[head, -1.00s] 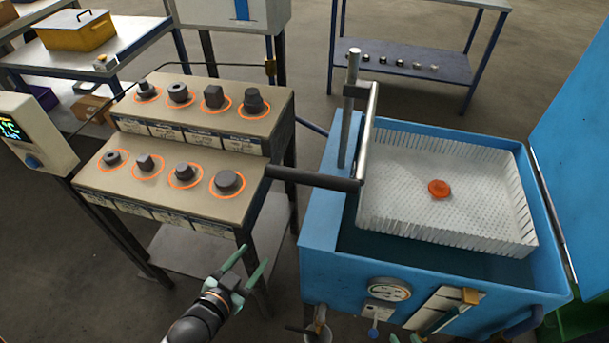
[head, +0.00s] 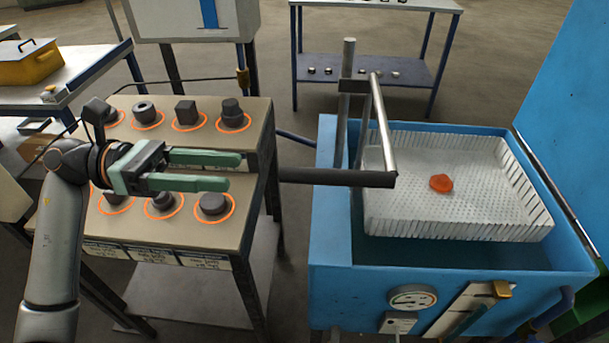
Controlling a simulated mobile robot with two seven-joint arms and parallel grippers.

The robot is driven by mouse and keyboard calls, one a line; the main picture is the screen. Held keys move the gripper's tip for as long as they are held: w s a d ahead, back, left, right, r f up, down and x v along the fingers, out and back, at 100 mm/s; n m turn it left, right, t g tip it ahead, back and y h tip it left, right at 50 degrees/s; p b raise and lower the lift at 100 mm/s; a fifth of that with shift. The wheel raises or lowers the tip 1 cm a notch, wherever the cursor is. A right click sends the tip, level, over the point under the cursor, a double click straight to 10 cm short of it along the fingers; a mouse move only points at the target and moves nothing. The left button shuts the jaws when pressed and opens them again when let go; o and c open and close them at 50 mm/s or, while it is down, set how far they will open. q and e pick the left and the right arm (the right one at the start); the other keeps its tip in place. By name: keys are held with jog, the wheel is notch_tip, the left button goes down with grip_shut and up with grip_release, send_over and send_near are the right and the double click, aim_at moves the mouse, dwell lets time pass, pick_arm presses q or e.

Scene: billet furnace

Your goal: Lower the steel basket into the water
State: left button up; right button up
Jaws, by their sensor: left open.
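The pale steel basket (head: 480,225) with slotted walls sits at the top of the blue tank (head: 335,240), its floor above the dark water (head: 450,253). A glowing orange piece (head: 441,183) lies on the basket floor. A metal frame (head: 382,115) by a grey post (head: 345,100) stands at the basket's left side. A dark horizontal bar (head: 335,178) reaches left from this frame. My left gripper (head: 236,171) is open and empty, over the stepped stand, with its green fingers pointing right toward the bar's left end, apart from it. My right gripper is not in view.
The stepped stand (head: 170,230) holds several dark metal pieces in orange rings, below and around my left gripper. A gauge (head: 412,297) is on the tank's front. A blue lid (head: 570,100) stands open at right. A narrow gap separates stand and tank.

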aim_at(295, 169)
pick_arm(q)
jog(key=d+p, duration=0.2)
jog(key=d, duration=0.8)
jog(key=shift+d+r, duration=0.1)
jog(key=shift+d, duration=0.75)
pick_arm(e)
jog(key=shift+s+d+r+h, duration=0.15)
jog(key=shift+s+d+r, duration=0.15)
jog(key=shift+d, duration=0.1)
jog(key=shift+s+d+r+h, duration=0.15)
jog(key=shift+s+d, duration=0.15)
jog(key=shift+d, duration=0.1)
pick_arm(q)
grip_shut()
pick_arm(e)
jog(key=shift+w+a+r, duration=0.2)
